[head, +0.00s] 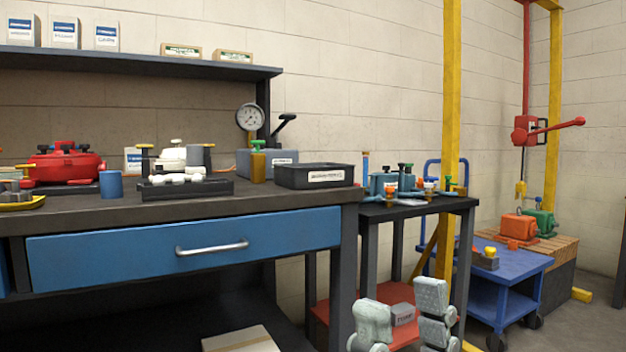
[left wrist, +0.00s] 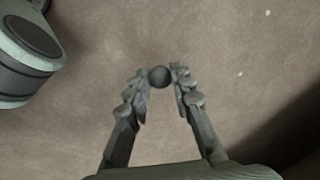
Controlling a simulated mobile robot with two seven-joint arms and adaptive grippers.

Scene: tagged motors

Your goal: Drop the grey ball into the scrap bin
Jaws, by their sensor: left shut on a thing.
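The grey ball (left wrist: 160,76) is small, dark and round. My left gripper (left wrist: 160,80) is shut on it, with the ball between its fingertips, in the left wrist view. Plain brown-grey floor shows behind it; no bin is below the ball in that view. The left gripper does not show in the head view. Pale grey parts of my own arm (head: 433,305) show at the bottom of the head view, but no fingertips can be made out. I cannot pick out the scrap bin for sure; a black open tray (head: 314,176) with an unreadable label stands on the workbench.
The workbench (head: 290,203) has a blue drawer and bears a red motor (head: 66,166), a blue cup (head: 111,185) and other parts. A small dark table (head: 372,212) stands right of it.

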